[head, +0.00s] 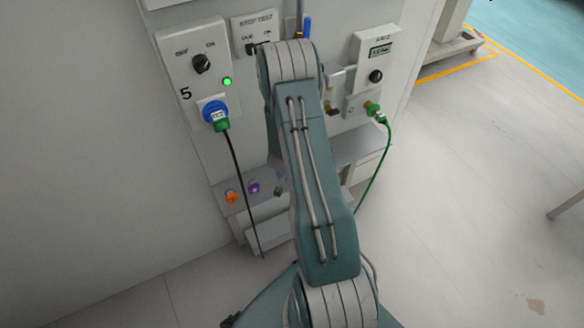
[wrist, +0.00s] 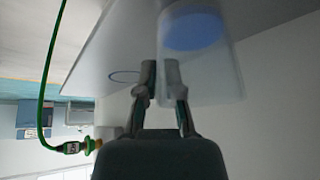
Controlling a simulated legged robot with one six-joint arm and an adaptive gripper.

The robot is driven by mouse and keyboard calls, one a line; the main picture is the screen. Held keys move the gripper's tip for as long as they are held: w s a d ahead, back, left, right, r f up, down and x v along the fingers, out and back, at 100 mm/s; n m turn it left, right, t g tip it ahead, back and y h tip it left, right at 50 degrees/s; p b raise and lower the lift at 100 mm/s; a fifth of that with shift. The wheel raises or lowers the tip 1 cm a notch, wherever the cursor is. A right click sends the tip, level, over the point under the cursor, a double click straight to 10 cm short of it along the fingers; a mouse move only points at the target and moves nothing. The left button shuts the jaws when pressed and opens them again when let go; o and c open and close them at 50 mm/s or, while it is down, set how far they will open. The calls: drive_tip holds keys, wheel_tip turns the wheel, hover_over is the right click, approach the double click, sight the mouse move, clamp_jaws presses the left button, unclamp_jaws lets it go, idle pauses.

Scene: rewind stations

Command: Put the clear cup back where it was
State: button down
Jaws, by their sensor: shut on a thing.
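The clear cup (wrist: 215,78) shows in the wrist view, see-through with a blue round area (wrist: 193,30) near its upper end. My gripper (wrist: 161,76) is shut on the cup's left wall, with one finger on the outer side and the other overlapping the cup. A blue ring mark (wrist: 125,77) on a pale flat panel (wrist: 105,50) lies to the left of the fingers, apart from the cup in the picture. In the head view my arm hides the gripper and the cup.
A green cable (head: 383,160) hangs at the right of the station and also shows in the wrist view (wrist: 44,90). A blue plug (head: 214,112) with a black cable is on the left panel. Orange (head: 231,197) and purple (head: 254,187) pieces sit on the lower ledge.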

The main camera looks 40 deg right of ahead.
drive_tip(key=c, duration=0.8)
unclamp_jaws()
drive_tip(key=shift+a, duration=0.25)
drive_tip(key=shift+s+r, duration=0.1)
drive_tip(key=shift+r, duration=0.25)
drive_tip(key=v, duration=1.1)
drive_tip(key=shift+s+a+r, duration=0.1)
drive_tip(key=shift+a, duration=0.15)
